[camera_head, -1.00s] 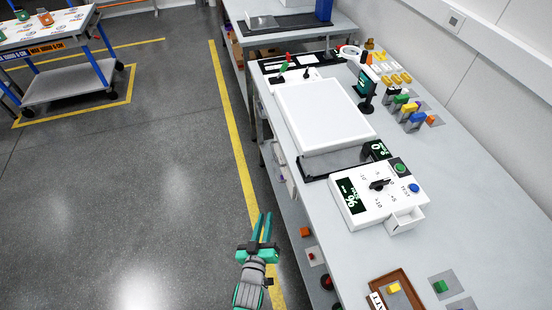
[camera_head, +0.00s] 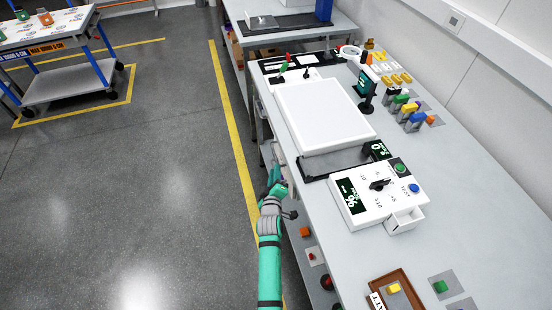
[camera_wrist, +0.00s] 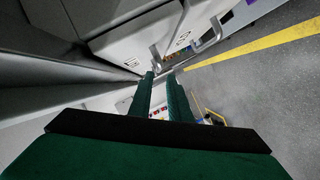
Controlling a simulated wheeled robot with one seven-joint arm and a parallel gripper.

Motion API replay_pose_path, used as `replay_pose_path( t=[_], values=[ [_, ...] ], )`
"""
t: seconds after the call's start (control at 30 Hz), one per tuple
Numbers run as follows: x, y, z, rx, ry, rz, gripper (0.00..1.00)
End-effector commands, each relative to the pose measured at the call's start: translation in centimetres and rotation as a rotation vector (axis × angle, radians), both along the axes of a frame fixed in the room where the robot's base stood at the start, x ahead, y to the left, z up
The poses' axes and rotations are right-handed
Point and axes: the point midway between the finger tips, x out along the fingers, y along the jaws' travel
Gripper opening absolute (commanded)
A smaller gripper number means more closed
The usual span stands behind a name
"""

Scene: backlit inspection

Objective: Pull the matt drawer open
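White drawer fronts (camera_wrist: 130,42) with metal bar handles show in the wrist view. The nearer handle (camera_wrist: 156,58) is by my fingertips; a second handle (camera_wrist: 207,36) is farther right. Small dark labels are on the fronts, too small to read, so I cannot tell which is the matt drawer. My gripper (camera_wrist: 161,76) is open, its two green fingers apart, with the nearer handle's end at or just beyond the tips. I cannot tell whether they touch it. In the head view my gripper (camera_head: 277,178) is at the bench's front side, and the drawers are mostly hidden below the top.
The bench top (camera_head: 470,215) carries a white panel (camera_head: 325,115) and a white control box (camera_head: 378,192). A lower shelf (camera_head: 300,255) holds small items below the bench edge.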

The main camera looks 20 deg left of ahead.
Motion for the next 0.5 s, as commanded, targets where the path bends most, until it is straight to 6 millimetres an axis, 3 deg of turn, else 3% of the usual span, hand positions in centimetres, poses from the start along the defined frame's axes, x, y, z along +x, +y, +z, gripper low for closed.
replay_pose_path(
  t=[0.5],
  values=[
    [6.4,1.8,-1.3,-0.001,-0.003,0.003,0.17]
  ],
)
